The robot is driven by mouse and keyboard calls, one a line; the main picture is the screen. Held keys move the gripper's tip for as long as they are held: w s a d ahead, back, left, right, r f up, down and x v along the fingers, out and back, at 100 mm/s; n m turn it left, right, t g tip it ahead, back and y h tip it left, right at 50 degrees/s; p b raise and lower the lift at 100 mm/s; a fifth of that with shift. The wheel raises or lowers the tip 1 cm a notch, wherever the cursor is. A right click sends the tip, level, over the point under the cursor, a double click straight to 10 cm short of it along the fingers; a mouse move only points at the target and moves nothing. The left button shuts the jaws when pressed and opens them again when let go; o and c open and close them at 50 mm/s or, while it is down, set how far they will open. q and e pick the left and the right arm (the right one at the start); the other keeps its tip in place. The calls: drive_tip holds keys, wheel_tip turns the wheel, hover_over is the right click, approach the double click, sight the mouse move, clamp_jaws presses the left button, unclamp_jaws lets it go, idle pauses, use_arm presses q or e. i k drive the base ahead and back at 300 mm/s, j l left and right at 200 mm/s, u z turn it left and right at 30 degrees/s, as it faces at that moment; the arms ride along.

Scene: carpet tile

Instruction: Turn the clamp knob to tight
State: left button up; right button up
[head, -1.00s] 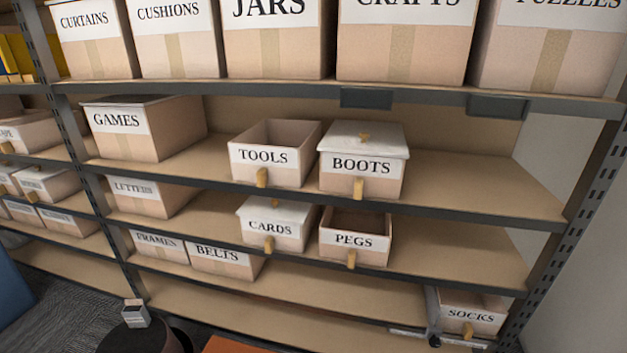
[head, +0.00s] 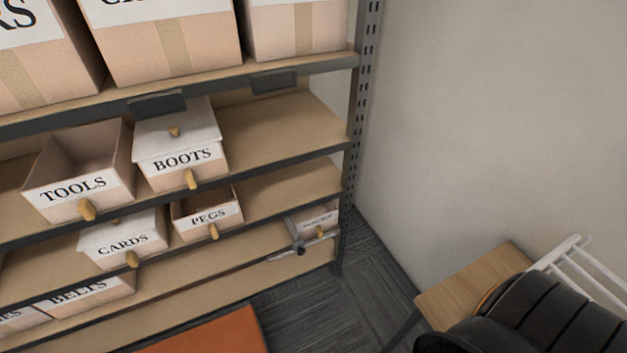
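A small grey clamp-like bar (head: 318,241) lies at the right end of the lowest visible shelf, in front of a small labelled box. A small dark knob-like part (head: 300,250) sits on it. It is too small to tell how far the knob is turned or whether the clamp is tight. Neither of my grippers can be made out in the head view.
Open shelving holds labelled boxes, among them BOOTS (head: 181,155), CARDS (head: 122,243) and PEGS (head: 208,217). A shelf upright (head: 352,140) stands right of the clamp. A wooden table (head: 475,290) is at lower right. Dark carpet (head: 350,300) between is clear.

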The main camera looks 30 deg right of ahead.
sight(300, 251)
drive_tip(key=z, duration=0.8)
